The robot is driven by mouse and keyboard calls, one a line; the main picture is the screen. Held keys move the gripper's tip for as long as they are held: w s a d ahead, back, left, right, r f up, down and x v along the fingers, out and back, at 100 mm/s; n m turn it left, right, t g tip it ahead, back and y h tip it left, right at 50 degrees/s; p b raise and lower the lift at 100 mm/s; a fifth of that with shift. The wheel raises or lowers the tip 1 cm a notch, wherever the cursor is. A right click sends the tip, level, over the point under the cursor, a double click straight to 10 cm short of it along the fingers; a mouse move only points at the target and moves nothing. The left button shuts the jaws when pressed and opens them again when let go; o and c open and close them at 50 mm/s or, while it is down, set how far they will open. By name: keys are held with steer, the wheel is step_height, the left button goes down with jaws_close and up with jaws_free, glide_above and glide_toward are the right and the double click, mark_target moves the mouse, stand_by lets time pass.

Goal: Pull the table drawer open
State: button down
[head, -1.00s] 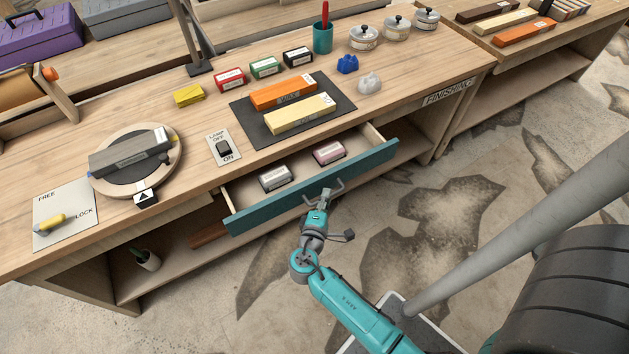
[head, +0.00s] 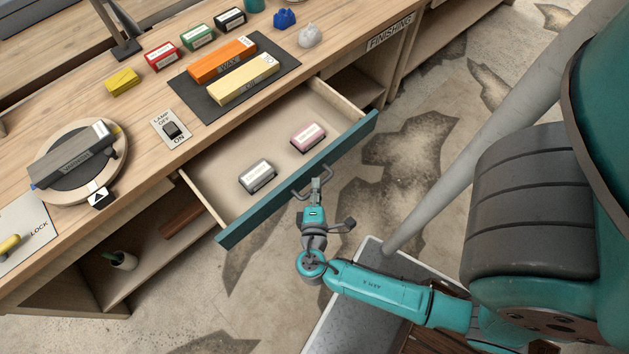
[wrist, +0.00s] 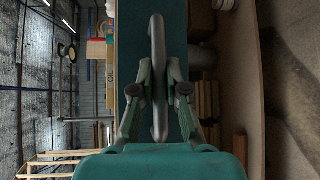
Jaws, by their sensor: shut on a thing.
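The table drawer (head: 301,184) has a teal front and stands well out from under the wooden workbench (head: 143,128). Its pale inside shows a grey box (head: 257,176) and a pink box (head: 308,137). My gripper (head: 316,186) is at the middle of the drawer front, shut on the drawer's grey bar handle (head: 328,172). In the wrist view the handle (wrist: 158,60) runs upright between my gripper's two fingers (wrist: 158,100), with the teal drawer front behind it. The finger contact itself is partly hidden in the head view.
On the benchtop are a dark mat (head: 208,108) with an orange and a cream block, a lamp switch (head: 171,130), and a round turntable (head: 118,150). An open shelf (head: 150,240) lies below, left of the drawer. The floor right of the drawer is clear.

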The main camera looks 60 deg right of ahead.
steer(key=c, duration=1.2)
jaws_free()
steer(key=shift+a, duration=0.15)
steer(key=shift+v, duration=5.85)
steer(key=shift+s, duration=0.1)
steer(key=shift+f, duration=0.1)
